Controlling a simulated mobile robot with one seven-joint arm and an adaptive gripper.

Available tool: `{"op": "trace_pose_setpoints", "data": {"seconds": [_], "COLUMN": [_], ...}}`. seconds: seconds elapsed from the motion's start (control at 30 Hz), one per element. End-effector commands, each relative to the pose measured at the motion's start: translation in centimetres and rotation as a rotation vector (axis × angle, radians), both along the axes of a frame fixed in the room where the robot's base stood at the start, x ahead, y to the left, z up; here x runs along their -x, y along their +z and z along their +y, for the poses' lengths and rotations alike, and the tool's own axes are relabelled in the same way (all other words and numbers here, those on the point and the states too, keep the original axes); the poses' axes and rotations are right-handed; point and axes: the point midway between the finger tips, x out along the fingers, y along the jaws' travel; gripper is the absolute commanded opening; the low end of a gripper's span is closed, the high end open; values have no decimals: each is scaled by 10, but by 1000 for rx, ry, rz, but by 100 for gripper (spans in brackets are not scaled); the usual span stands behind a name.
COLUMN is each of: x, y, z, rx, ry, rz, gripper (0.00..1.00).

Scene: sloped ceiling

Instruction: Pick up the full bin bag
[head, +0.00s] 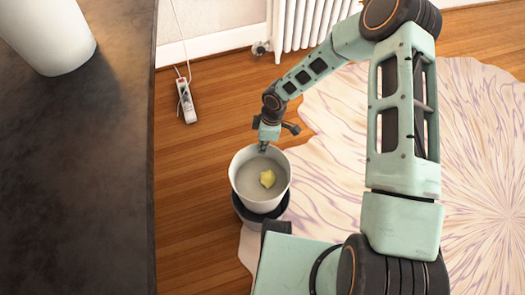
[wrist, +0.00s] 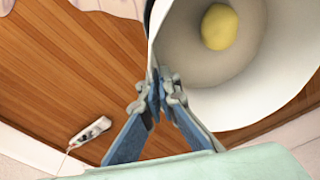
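A white round bin (head: 245,198) with a yellow crumpled lump (head: 267,178) inside shows at the middle of the head view. No separate bag can be made out. In the wrist view the white bin (wrist: 272,112) fills the upper right, with the yellow lump (wrist: 219,27) at its bottom. My gripper (head: 264,147) is at the bin's far rim in the head view. In the wrist view its fingertips (wrist: 158,80) close on the bin's wall, one on each side. The lowest fingertip contact is partly hidden.
A dark round shape (head: 241,213) shows beneath the bin; any gap between them is unclear. A dark counter (head: 75,185) with a white vessel (head: 50,35) fills the left. A power strip (head: 187,102) lies on the wood floor. A radiator (head: 305,25) stands behind. A patterned rug (head: 480,150) covers the right.

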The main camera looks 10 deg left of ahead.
Motion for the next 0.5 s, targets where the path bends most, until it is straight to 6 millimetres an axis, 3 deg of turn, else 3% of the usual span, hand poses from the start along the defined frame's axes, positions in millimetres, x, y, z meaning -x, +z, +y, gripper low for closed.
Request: {"op": "trace_pose_setpoints", "data": {"seconds": [0.5], "x": [0], "y": [29], "z": [0], "rx": [-1], "ry": [-1], "rz": [0], "gripper": [0]}}
